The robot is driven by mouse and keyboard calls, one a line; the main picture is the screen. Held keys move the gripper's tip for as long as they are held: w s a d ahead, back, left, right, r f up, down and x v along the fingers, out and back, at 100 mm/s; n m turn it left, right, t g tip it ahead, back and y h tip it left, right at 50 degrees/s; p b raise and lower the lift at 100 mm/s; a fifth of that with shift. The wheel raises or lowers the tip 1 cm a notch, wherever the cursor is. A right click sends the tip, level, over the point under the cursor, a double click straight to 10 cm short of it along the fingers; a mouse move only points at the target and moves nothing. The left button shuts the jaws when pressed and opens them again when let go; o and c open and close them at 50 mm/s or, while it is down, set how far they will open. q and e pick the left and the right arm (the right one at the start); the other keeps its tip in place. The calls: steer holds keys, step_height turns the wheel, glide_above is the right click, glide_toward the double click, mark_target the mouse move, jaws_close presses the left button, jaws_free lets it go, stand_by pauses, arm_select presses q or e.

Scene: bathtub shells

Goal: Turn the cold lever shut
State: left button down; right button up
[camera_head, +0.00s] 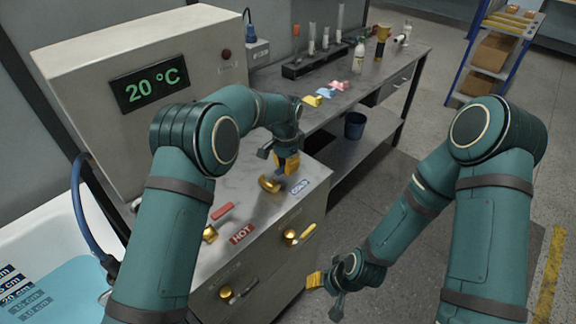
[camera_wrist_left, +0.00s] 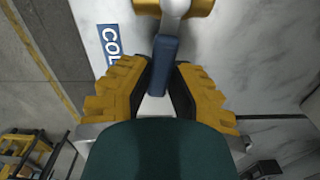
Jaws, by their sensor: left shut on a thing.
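The cold lever has a brass valve body (camera_head: 269,184) on the grey cabinet top, beside the blue COLD label (camera_head: 300,187). In the left wrist view its blue handle (camera_wrist_left: 164,55) runs from a silver hub down between the yellow finger pads. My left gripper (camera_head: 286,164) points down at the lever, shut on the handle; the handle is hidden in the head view. My right gripper (camera_head: 322,284) hangs low in front of the cabinet, away from the lever; its finger gap is unclear.
The hot lever's red handle (camera_head: 222,211) is near the HOT label (camera_head: 241,234). A display box (camera_head: 150,90) reading 20 °C stands behind. A tub (camera_head: 40,225) with blue water is at left. A bench (camera_head: 345,90) with small items extends behind; open floor lies right.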

arm_select(q)
steer(key=shift+w+a+f+n, duration=0.25)
steer(key=shift+a+n, duration=0.1)
steer(key=shift+n, duration=0.45)
steer(key=c, duration=0.9)
jaws_free()
steer(key=shift+w+r, duration=0.1)
steer(key=shift+o, duration=0.2)
step_height(320, 180, up, 12)
